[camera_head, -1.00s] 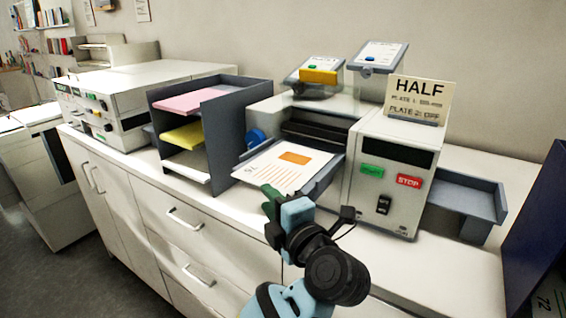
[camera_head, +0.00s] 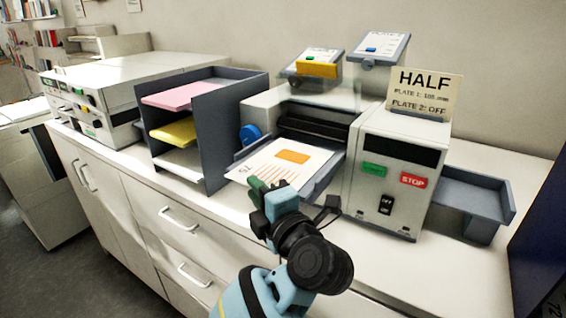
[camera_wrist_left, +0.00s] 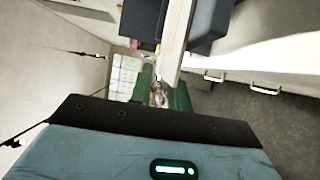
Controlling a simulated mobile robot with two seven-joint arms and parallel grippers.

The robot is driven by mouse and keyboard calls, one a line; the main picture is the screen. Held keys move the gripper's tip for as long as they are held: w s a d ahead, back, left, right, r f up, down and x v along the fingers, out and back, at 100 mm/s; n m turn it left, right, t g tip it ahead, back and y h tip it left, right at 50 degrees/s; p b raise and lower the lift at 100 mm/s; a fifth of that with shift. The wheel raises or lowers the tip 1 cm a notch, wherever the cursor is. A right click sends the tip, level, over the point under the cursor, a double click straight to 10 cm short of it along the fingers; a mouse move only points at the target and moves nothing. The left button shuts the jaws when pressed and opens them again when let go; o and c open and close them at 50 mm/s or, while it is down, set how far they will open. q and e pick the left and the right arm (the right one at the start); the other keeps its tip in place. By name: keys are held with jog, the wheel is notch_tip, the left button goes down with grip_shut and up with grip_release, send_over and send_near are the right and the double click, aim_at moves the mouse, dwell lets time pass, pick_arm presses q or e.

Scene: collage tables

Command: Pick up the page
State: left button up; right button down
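The page (camera_head: 272,167), white with an orange block and printed lines, lies on the grey feed tray (camera_head: 322,180) in front of the machine (camera_head: 394,170). My left gripper (camera_head: 258,187), with green fingers, is at the page's near edge and covers a little of it in the head view. In the left wrist view its two green fingers (camera_wrist_left: 162,92) stand apart, with the end of a pale strip (camera_wrist_left: 176,45) reaching in between them. I cannot tell whether this strip is the page or whether the fingers touch it. My right gripper is in neither view.
A grey sorter (camera_head: 211,130) with pink and yellow sheets stands left of the tray. A "HALF" sign (camera_head: 424,92) is on top of the machine, and a grey tray (camera_head: 470,200) is at its right. The cabinet front (camera_head: 150,225) drops away below.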

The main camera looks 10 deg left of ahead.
pick_arm(q)
jog(key=shift+w, duration=0.1)
grip_shut()
notch_tip(320, 180, up, 10)
dwell(0.5)
